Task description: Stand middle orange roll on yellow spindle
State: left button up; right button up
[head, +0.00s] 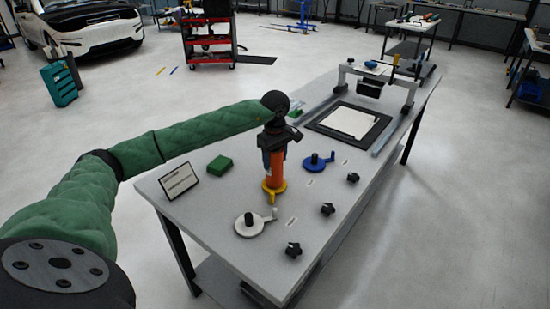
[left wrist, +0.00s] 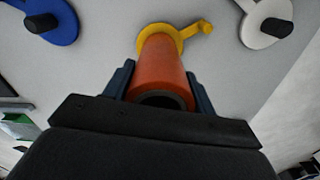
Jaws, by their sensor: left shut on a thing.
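The orange roll (head: 273,170) stands upright over the yellow spindle (head: 274,190), its lower end at or just above the yellow base. In the left wrist view the roll (left wrist: 165,68) lines up with the yellow spindle base (left wrist: 190,33), whose crank sticks out to the right. The spindle's post is hidden. My left gripper (head: 273,150) is shut on the upper part of the roll from above; its fingers (left wrist: 160,95) lie on both sides of it in the left wrist view. My right gripper is not in view.
A blue spindle (head: 316,160) stands behind to the right and a white spindle (head: 249,222) in front to the left, both without rolls. Several black knobs (head: 327,209) line the right edge.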

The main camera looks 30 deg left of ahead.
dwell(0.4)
pick_arm(q)
jog(key=o, duration=1.2)
notch_tip(320, 180, up, 8)
jog(key=b, duration=0.2)
jog(key=shift+f+b, duration=0.15)
jog(key=shift+b, duration=0.2)
